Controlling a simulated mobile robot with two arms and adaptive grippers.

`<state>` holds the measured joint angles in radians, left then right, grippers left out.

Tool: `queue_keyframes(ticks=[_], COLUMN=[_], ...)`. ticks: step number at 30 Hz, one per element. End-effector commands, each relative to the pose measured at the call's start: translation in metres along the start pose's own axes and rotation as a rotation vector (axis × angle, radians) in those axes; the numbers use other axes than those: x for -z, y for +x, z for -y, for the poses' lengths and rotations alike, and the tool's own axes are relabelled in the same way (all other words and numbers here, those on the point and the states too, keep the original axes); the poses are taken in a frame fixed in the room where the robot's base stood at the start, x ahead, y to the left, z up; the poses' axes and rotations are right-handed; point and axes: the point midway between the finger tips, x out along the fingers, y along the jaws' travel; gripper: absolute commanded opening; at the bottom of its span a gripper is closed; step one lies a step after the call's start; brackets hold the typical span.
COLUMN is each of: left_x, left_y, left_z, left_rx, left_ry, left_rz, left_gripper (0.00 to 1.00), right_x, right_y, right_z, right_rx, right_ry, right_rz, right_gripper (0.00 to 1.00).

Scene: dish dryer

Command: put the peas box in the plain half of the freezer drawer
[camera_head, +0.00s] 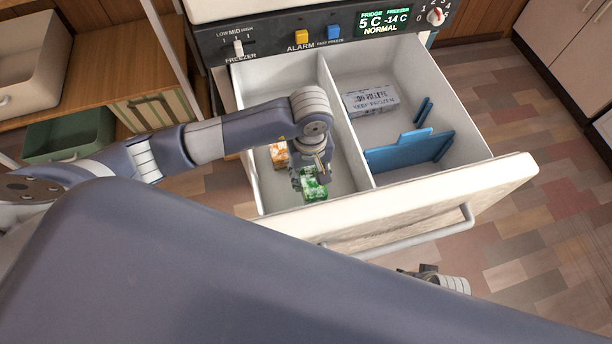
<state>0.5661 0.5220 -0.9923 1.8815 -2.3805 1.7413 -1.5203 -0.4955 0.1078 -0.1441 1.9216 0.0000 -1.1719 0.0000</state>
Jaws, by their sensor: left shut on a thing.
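The freezer drawer (505,180) is pulled open and split by a white divider (345,125) into two halves. The left half is plain; the right half holds blue panels (410,150). My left gripper (308,174) reaches down into the plain left half and is shut on the green peas box (316,190). The box is low in that half, near the front wall; I cannot tell whether it touches the floor. Part of my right gripper (425,269) shows below the drawer handle, mostly hidden by my own body; its fingers are unclear.
An orange box (279,154) lies in the left half, just behind the peas box. A grey-white package (370,99) lies at the back of the right half. The drawer handle (420,238) sticks out in front. Shelves with a green bin (70,135) stand at left.

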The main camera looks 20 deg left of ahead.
Motion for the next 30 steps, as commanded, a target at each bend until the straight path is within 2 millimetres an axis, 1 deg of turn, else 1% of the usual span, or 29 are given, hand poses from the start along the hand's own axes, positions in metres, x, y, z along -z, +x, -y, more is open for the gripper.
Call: queue_keyframes(ticks=[1,5,10,13,23,29,30], left_x=[-0.001,0.000,-0.001,0.000,0.001,0.001,0.001], left_y=[0.009,0.019,0.044,0.054,0.056,0.058,0.058], left_z=[0.000,-0.001,0.000,-0.001,-0.001,-0.001,0.000], left_rx=[0.000,-0.002,-0.001,-0.003,-0.003,-0.003,-0.002], left_ry=[-0.001,0.000,0.000,0.000,0.002,0.001,0.001], left_rz=[0.002,-0.001,0.002,-0.001,-0.002,-0.003,-0.002], left_gripper=[0.09,0.09,0.09,0.09,0.09,0.09,0.46], right_x=[0.002,0.004,0.009,0.011,0.011,0.014,0.015], right_y=[-0.003,-0.010,-0.023,-0.030,-0.033,-0.039,-0.040], right_z=[0.000,-0.001,-0.001,-0.002,-0.002,-0.002,-0.002], right_rx=[-0.001,-0.001,-0.003,-0.003,-0.003,-0.004,-0.004], right_ry=[0.000,0.001,0.002,0.003,0.003,0.004,0.004], right_rz=[-0.004,-0.006,-0.015,-0.018,-0.017,-0.024,-0.025], right_gripper=[0.40,0.40,0.40,0.40,0.40,0.40,0.40])
